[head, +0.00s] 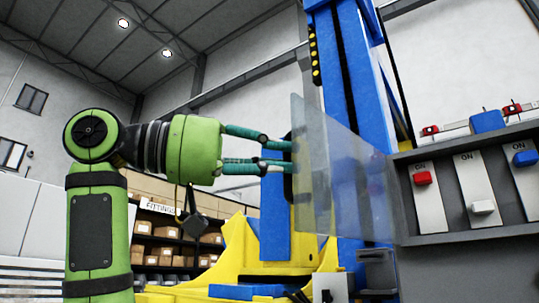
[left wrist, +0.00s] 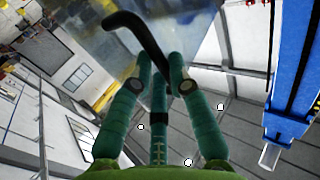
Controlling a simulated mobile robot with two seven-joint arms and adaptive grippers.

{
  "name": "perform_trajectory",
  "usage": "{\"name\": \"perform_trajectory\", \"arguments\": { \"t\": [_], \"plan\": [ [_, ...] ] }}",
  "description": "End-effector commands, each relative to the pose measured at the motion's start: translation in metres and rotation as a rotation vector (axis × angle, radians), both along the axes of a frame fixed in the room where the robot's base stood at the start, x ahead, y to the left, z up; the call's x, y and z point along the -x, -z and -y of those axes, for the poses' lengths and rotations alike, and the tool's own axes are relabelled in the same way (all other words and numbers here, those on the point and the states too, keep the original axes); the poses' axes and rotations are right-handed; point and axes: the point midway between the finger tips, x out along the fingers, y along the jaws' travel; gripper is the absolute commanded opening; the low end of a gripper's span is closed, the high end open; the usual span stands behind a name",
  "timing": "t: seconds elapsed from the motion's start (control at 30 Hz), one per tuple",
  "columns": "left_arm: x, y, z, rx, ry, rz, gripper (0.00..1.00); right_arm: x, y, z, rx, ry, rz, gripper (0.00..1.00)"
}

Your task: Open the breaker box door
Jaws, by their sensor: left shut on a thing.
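The breaker box (head: 455,238) is grey and stands at the right of the head view, with red, white and blue switches marked ON. Its door (head: 345,185) is a translucent panel. It stands swung out to the left of the box, leaving the switches in view uncovered. A dark handle (head: 289,185) is at the door's far left edge. My left gripper (head: 288,156) reaches it from the left, with green fingers closed around it. In the left wrist view the curved black handle (left wrist: 137,25) passes between the fingertips (left wrist: 160,80). My right gripper is not in view.
A blue column (head: 345,60) and a yellow frame (head: 240,250) stand behind the door. Shelves with boxes (head: 160,235) are further back. More red and blue parts (head: 487,122) sit along the box's upper ledge.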

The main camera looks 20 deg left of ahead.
Motion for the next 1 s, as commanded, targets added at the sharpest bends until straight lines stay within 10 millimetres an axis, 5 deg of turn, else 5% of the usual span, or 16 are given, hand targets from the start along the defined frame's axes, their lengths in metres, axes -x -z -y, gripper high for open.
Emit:
{"name": "perform_trajectory", "arguments": {
  "t": [0.37,0.4,0.43,0.83,1.0],
  "plan": [
    [-0.002,0.0,0.001,0.001,-0.004,-0.005,0.0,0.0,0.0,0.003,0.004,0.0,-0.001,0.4],
    [-0.002,0.0,0.001,0.001,-0.004,-0.005,0.31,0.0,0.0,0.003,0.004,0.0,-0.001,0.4],
    [-0.002,0.0,0.001,0.001,-0.004,-0.005,0.43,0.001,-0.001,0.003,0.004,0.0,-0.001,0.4],
    [0.001,-0.001,-0.002,0.002,-0.003,-0.001,0.44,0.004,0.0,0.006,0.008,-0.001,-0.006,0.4],
    [0.013,-0.001,-0.02,0.004,-0.005,0.002,0.44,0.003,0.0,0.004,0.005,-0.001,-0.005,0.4]
  ]
}}
